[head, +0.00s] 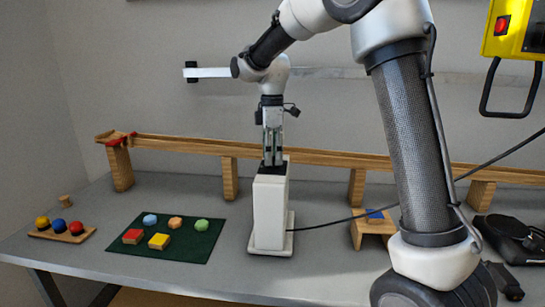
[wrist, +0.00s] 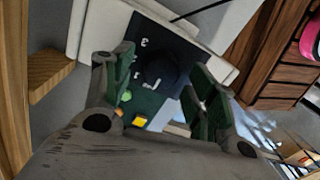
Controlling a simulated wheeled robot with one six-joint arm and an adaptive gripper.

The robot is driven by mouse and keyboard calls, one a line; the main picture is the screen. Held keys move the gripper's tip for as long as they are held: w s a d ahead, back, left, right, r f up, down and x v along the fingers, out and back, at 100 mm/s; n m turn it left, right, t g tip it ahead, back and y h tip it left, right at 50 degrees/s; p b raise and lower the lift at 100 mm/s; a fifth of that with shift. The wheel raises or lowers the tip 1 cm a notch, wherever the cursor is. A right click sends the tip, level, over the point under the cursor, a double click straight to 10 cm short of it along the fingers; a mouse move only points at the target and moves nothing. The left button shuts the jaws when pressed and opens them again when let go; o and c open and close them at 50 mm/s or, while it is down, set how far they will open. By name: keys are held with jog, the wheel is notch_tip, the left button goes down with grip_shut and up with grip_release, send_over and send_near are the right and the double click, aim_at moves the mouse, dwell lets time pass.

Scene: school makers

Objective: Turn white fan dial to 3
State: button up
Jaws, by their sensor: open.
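The white fan body (head: 269,212) stands upright on the grey table, directly below my gripper (head: 273,158) in the head view. In the wrist view its dark top panel (wrist: 178,45) carries a "3" at the upper left and what looks like a "1" lower down. A dark round dial (wrist: 158,70) sits on this panel, between my two green-padded fingers. My gripper points down and is open, one finger to each side of the dial. I cannot tell whether a finger touches it or where the dial points.
A green mat (head: 190,252) with several coloured blocks lies left of the fan. A small tray (head: 50,237) with three balls is further left. A wooden track (head: 315,155) runs behind. A wooden stand (head: 372,232) and a black cable (head: 340,219) are to the right.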

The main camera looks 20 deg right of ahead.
jog(key=shift+f, duration=0.45)
jog(key=c, duration=1)
